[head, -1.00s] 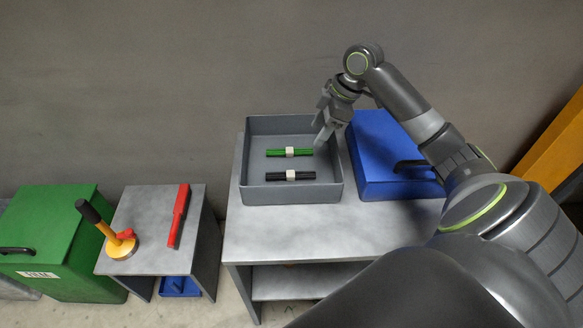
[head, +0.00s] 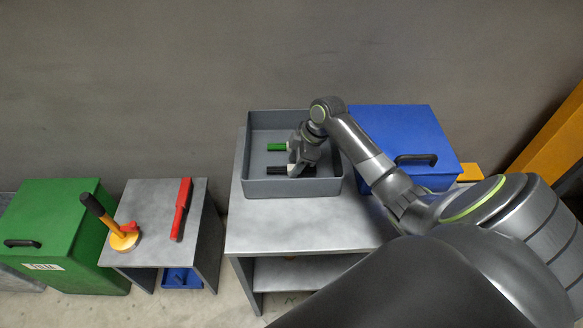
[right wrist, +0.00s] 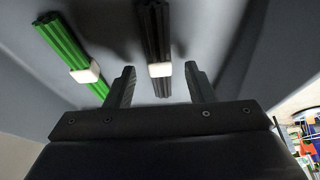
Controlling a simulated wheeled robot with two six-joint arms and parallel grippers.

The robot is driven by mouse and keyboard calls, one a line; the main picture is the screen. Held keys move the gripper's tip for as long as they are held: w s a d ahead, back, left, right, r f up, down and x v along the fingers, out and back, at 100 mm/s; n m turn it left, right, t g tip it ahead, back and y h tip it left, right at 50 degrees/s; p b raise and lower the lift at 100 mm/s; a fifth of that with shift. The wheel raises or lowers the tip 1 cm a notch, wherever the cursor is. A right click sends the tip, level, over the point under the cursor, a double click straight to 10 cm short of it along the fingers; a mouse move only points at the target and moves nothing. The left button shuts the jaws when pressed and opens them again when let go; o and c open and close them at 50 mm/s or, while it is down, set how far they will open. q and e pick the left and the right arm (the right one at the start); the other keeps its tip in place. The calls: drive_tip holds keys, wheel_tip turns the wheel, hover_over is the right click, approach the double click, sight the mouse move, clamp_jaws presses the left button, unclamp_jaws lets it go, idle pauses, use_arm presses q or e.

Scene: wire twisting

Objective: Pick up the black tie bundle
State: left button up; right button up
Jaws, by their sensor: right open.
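The black tie bundle (head: 277,170) lies in the grey tray (head: 252,187), partly hidden behind my right gripper (head: 296,172) in the head view. In the right wrist view the black tie bundle (right wrist: 154,35), with its white band, lies between the lines of the two open fingers of my right gripper (right wrist: 160,85). The jaws are empty and over the bundle; I cannot tell how high. The green tie bundle (head: 276,147) lies beside it, farther back in the tray, and shows left of the fingers in the wrist view (right wrist: 60,40). My left gripper is not in view.
The tray's walls surround the gripper closely. A blue box (head: 400,130) with a black handle stands right of the tray on the grey table (head: 290,228). At left, a small table (head: 150,255) holds a yellow-and-black tool and a red tool, beside a green box (head: 60,220).

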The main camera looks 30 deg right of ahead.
drive_tip(key=shift+w+a+f, duration=0.1)
drive_tip(key=shift+a+f, duration=0.1)
drive_tip(key=shift+f, duration=0.4)
clamp_jaws()
